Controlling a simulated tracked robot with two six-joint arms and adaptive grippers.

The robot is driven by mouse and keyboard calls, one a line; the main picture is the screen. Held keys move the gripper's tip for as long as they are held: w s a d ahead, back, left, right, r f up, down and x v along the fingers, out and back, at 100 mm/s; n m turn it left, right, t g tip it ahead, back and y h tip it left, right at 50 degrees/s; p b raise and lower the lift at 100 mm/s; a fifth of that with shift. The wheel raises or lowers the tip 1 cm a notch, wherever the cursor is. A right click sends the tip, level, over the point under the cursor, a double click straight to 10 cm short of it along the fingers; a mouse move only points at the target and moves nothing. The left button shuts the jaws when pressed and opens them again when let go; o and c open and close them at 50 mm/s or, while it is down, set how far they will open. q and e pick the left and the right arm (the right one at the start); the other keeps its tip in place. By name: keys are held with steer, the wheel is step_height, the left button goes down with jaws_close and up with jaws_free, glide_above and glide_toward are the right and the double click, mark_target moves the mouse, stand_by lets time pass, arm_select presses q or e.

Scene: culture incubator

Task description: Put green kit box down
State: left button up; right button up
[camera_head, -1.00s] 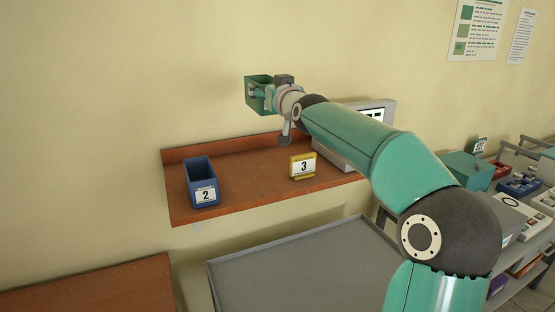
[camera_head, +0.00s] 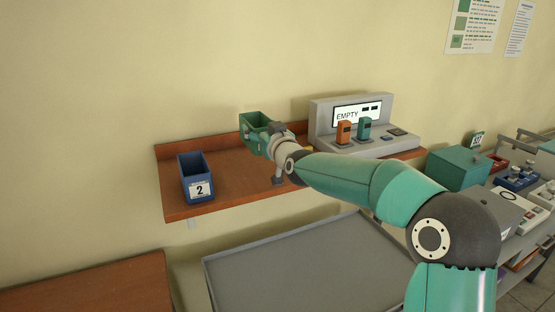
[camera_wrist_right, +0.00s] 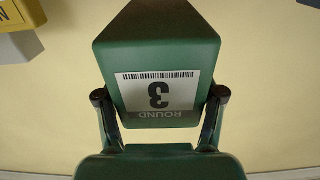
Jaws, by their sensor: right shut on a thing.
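The green kit box (camera_head: 255,121) is an open-topped bin in my right gripper (camera_head: 263,138), over the back part of the brown shelf (camera_head: 237,193). My left gripper is out of view.
A blue bin (camera_head: 193,171) labelled 2 stands at the shelf's left. A grey console (camera_head: 321,121) reading EMPTY stands at the right, with an orange holder (camera_head: 344,132) and a teal holder (camera_head: 364,128). A grey tray table (camera_head: 290,265) is below.

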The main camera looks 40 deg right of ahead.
steer(key=f+b, duration=0.1)
steer(key=f, duration=0.2)
steer(key=shift+w+f, duration=0.15)
steer(key=shift+w, duration=0.05)
step_height(320, 180, down, 4)
steer(key=b, duration=0.3)
steer(key=shift+a, duration=0.15)
steer(key=shift+f+b, duration=0.2)
steer(key=shift+b, duration=0.1)
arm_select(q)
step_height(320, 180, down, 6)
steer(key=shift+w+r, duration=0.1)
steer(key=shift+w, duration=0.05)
arm_select(e)
steer(key=shift+r, duration=0.1)
steer(key=shift+s, duration=0.15)
steer(key=o, duration=0.8)
steer(key=shift+c, duration=0.2)
steer(key=shift+o, duration=0.9)
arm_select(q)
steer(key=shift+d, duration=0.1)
